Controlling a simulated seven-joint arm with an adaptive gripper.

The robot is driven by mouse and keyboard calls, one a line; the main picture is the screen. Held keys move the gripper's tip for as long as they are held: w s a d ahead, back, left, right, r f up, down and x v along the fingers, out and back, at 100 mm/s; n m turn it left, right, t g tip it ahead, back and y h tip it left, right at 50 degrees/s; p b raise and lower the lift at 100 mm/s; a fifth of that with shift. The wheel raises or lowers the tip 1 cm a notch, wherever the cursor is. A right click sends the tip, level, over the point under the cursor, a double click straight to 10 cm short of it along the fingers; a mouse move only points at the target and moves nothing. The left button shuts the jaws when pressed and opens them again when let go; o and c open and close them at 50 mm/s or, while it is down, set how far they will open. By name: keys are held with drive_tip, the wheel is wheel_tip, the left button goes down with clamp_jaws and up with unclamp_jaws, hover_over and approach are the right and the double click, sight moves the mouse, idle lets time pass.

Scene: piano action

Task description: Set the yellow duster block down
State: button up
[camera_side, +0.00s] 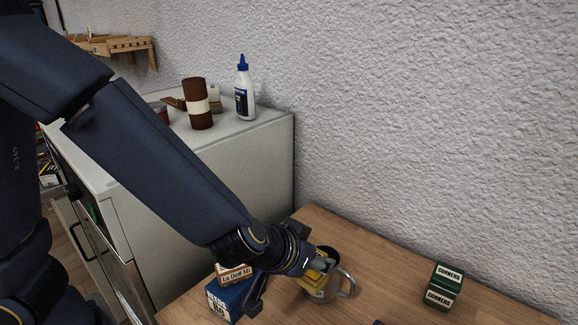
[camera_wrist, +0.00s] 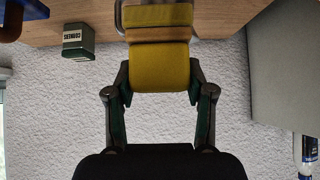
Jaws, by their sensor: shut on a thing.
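The yellow duster block (camera_wrist: 160,62) is between my gripper's fingers (camera_wrist: 159,82) in the wrist view. It has a soft yellow face and a wooden-looking strip along one edge. My gripper (camera_side: 308,272) is shut on it. In the side view, a small part of the yellow block (camera_side: 312,277) shows past the fingers, low over the wooden table. It overlaps a clear mug with a handle (camera_side: 347,287). I cannot tell whether the block is in, above or in front of the mug. The block's underside is hidden.
A blue box (camera_side: 222,302) and a small labelled box (camera_side: 235,273) stand left of my gripper. Table between mug and green boxes is clear. A grey cabinet (camera_side: 240,165) holds a glue bottle (camera_side: 244,92) and brown roll (camera_side: 197,104).

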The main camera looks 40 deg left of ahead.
drive_tip(key=w+a+r+n+y, duration=0.1)
drive_tip(key=w+a+r+n, duration=0.15)
drive_tip(key=a, duration=0.75)
drive_tip(key=w+a+r+n+y, duration=0.1)
drive_tip(key=w+a+r, duration=0.3)
drive_tip(key=a, duration=0.6)
drive_tip(key=w+d+f+m+g+h, duration=0.15)
drive_tip(key=d+m+h, duration=0.35)
drive_tip(key=d, duration=0.6)
drive_tip(key=w+d+f+m+g+h, duration=0.15)
drive_tip(key=d+m+h, duration=0.25)
drive_tip(key=d+m, duration=0.5)
drive_tip(key=shift+n, duration=0.65)
drive_tip(key=shift+w+d+f, duration=1.1)
drive_tip(key=shift+w+f, duration=1.1)
drive_tip(key=shift+f, duration=0.1)
drive_tip(key=shift+w+d+f, duration=1.1)
drive_tip(key=shift+w+f, duration=1.15)
drive_tip(key=shift+f, duration=0.1)
drive_tip(key=shift+w+d+f, duration=1.1)
drive_tip(key=shift+w+f, duration=1.1)
drive_tip(key=shift+f, duration=0.1)
drive_tip(key=shift+f, duration=0.1)
drive_tip(key=o, duration=1.3)
